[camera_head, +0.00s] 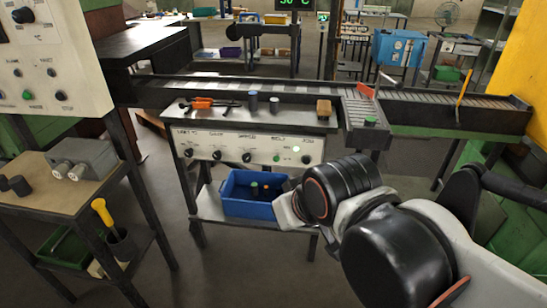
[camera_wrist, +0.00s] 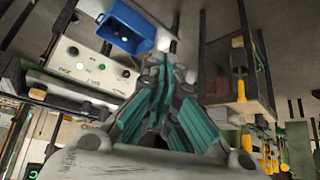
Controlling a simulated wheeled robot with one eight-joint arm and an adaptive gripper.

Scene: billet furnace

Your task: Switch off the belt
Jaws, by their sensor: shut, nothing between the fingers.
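The control panel (camera_head: 245,149) is a pale strip on the front of the middle table, with a row of dark knobs. A green button (camera_head: 277,158) sits right of its middle, under a label that seems to read BELT. The conveyor belt (camera_head: 230,92) runs behind the table; I cannot tell whether it is moving. The panel also shows at upper left in the wrist view (camera_wrist: 80,62), rotated. My gripper (camera_wrist: 168,58) is shut and empty, its teal-padded fingers together, apart from the panel. In the head view my arm mostly hides it, in front of and below the panel's right end.
A blue crate (camera_head: 236,206) stands on the shelf below the panel, close to my gripper. Pliers (camera_head: 203,103), grey cylinders and a brown block (camera_head: 324,109) lie on the tabletop. A wooden side table (camera_head: 60,185) stands at left. Open floor lies between the tables.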

